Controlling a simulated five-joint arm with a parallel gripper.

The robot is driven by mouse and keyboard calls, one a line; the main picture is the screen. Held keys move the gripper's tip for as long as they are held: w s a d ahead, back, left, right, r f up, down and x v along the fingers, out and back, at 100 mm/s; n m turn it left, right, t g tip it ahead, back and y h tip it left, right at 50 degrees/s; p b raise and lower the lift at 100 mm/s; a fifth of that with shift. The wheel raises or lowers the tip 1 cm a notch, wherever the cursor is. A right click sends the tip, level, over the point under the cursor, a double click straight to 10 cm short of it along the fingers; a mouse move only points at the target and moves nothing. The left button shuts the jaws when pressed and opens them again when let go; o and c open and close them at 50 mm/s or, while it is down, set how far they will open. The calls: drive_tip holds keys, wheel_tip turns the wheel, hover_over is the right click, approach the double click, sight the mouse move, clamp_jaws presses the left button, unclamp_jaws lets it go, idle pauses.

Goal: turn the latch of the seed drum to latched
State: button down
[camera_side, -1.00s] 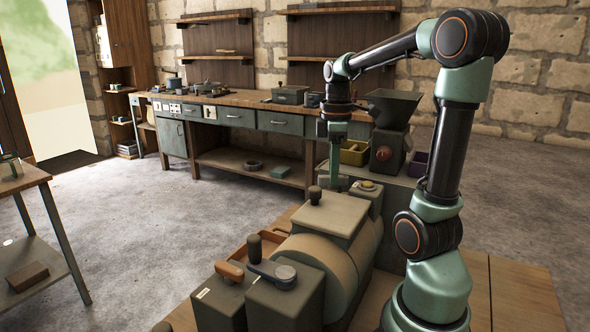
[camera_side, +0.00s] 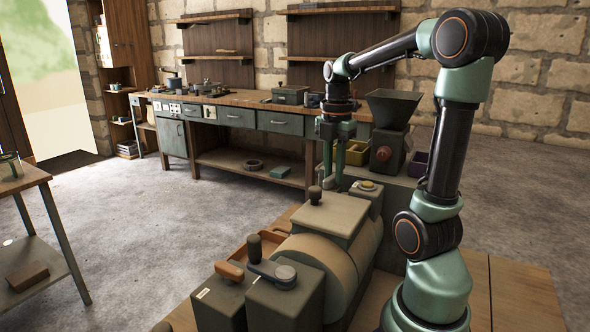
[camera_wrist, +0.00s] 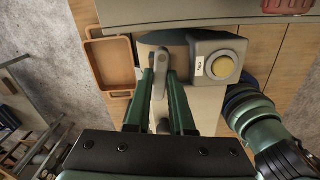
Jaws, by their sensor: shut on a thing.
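The seed drum (camera_side: 338,258) is a tan cylinder in a dark housing with a flat lid (camera_side: 331,217) and a dark knob, at the lower middle of the side view. My gripper (camera_side: 334,187) points down beyond the lid, left of a yellow button. In the wrist view my gripper (camera_wrist: 160,78) has one green finger on each side of a small grey lever, the latch (camera_wrist: 161,62), and is shut on it. The latch lies nearly along the fingers in that view. In the side view the latch is hidden behind the lid and knob.
An orange tray (camera_wrist: 97,66) lies left of the latch in the wrist view. A grey box with a yellow button (camera_wrist: 222,67) and a label stands close on the right. A crank (camera_side: 272,270) and wooden-handled lever (camera_side: 229,270) stand at the drum's near end.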

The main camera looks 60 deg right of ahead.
sight(333, 176)
drive_tip(key=shift+r+n, duration=0.1)
drive_tip(key=shift+n, duration=0.8)
drive_tip(key=c, duration=0.8)
unclamp_jaws()
wheel_tip(333, 176, up, 12)
